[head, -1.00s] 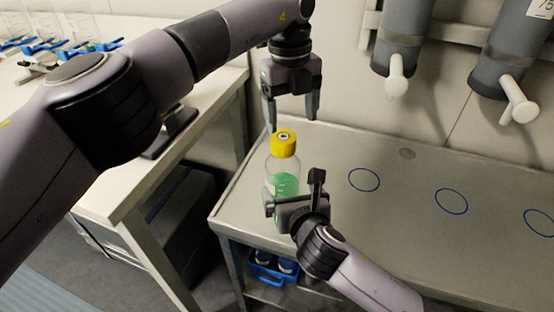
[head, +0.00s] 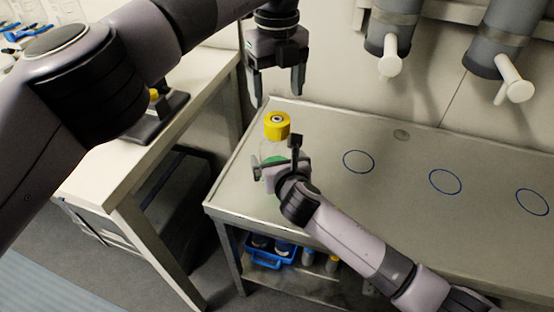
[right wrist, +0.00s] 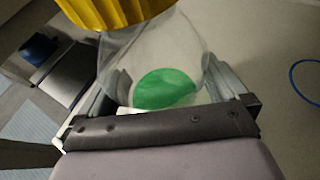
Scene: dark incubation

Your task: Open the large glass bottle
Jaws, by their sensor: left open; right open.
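The large glass bottle (head: 268,147) stands upright near the left end of the grey bench, with a yellow cap (head: 277,125) on top. In the right wrist view the clear bottle (right wrist: 160,58) holds green liquid, and its cap (right wrist: 115,12) shows at the top edge. My right gripper (head: 276,156) is open, with one finger on each side of the bottle body below the cap; I cannot tell whether they touch it. My left gripper (head: 276,98) is open and empty, pointing down above and behind the cap. The right gripper hides the bottle's lower part.
The grey bench (head: 400,215) has several blue circles marked on it and is clear to the right. Grey cylinders with white handles (head: 390,62) hang on the back wall. A blue rack (head: 268,252) sits on the shelf below. A white table (head: 130,180) stands left.

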